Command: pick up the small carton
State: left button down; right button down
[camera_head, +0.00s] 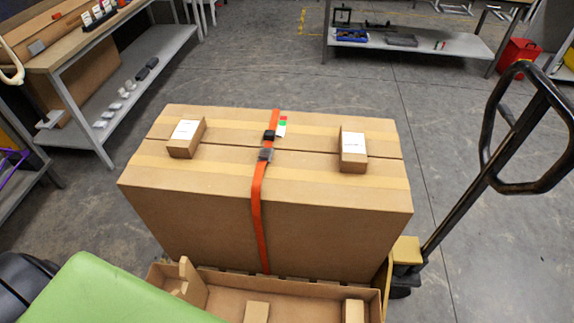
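Two small brown cartons with white labels lie on top of a large strapped carton (330,225). The left small carton (182,148) is left of the orange strap (257,200), and the right small carton (353,160) is right of it. Both rest apart from the strap, and nothing touches them from above. More small brown blocks (257,311) stand in an open cardboard tray (225,279) at the bottom edge, partly cut off. Neither of my grippers shows in this view.
A pallet jack handle (485,150) rises at the right of the large carton. A green surface (105,295) fills the lower left. A workbench (75,50) stands at upper left, a metal shelf (420,48) at the back.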

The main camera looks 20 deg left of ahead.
aim_at(184, 142)
jog(key=u, duration=1.45)
jog(key=k+j+z, duration=0.1)
jog(key=j, duration=0.35)
jog(key=j+z, duration=0.1)
jog(key=j, duration=0.35)
jog(key=k+j+z, duration=0.15)
jog(key=j, duration=0.3)
jog(key=i+j+z, duration=0.2)
jog(key=j+z, duration=0.25)
jog(key=j, duration=0.9)
jog(key=j+z, duration=0.45)
jog(key=j, duration=0.95)
